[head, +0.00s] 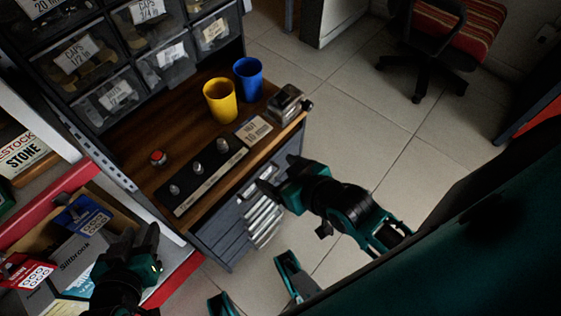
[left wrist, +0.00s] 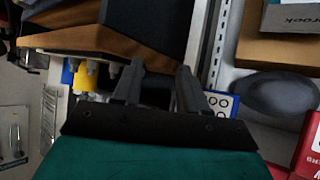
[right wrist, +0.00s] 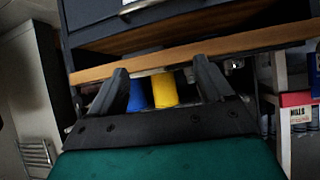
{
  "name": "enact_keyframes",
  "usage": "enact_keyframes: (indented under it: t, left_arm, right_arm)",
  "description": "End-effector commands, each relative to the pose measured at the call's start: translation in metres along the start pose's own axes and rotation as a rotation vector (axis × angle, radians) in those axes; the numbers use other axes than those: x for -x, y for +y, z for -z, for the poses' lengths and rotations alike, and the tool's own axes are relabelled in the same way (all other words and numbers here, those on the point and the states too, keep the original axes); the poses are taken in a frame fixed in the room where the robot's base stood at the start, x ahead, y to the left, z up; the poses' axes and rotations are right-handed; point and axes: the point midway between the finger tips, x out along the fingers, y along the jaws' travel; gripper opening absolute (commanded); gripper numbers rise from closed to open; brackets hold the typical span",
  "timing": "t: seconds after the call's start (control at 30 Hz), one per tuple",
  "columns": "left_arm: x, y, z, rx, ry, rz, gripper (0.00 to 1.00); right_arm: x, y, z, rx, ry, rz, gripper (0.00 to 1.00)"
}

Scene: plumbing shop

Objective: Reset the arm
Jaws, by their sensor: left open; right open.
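My left gripper (head: 140,240) is at the lower left of the head view, over the shelf with boxes. In the left wrist view its two fingers (left wrist: 158,85) stand apart with nothing between them. My right gripper (head: 277,184) is just off the front right side of the wooden-topped cabinet (head: 140,169). In the right wrist view its fingers (right wrist: 162,82) are apart and empty. A yellow cup (head: 220,103) and a blue cup (head: 248,80) stand on the cabinet top, away from both grippers.
A black strip with several metal knobs (head: 203,178), a red button (head: 157,157) and a metal device (head: 286,101) are on the cabinet top. Labelled bins (head: 75,60) rise behind. Boxes (head: 75,262) fill the left shelf. A chair (head: 432,60) stands on open tiled floor (head: 360,110).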

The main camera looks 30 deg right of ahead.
Motion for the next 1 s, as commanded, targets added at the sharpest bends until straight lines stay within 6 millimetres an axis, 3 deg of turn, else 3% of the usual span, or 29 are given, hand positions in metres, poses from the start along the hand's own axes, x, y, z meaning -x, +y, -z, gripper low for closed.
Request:
enact_keyframes:
  t: [0.17,0.3,0.6,1.0]
  left_arm:
    - [0.003,0.000,0.004,-0.001,0.001,0.000,0.43]
    - [0.017,-0.002,0.025,-0.005,0.008,0.008,0.43]
    - [0.045,-0.019,0.030,-0.008,-0.019,0.060,0.43]
    - [0.045,-0.022,0.028,-0.011,-0.017,0.066,0.43]
  right_arm:
    - [0.002,0.000,0.003,0.001,0.000,-0.001,0.81]
    - [0.016,0.005,0.017,0.004,-0.006,-0.016,0.81]
    - [0.045,0.020,0.032,0.016,-0.016,-0.059,0.81]
    - [0.045,0.022,0.029,0.018,-0.015,-0.066,0.81]
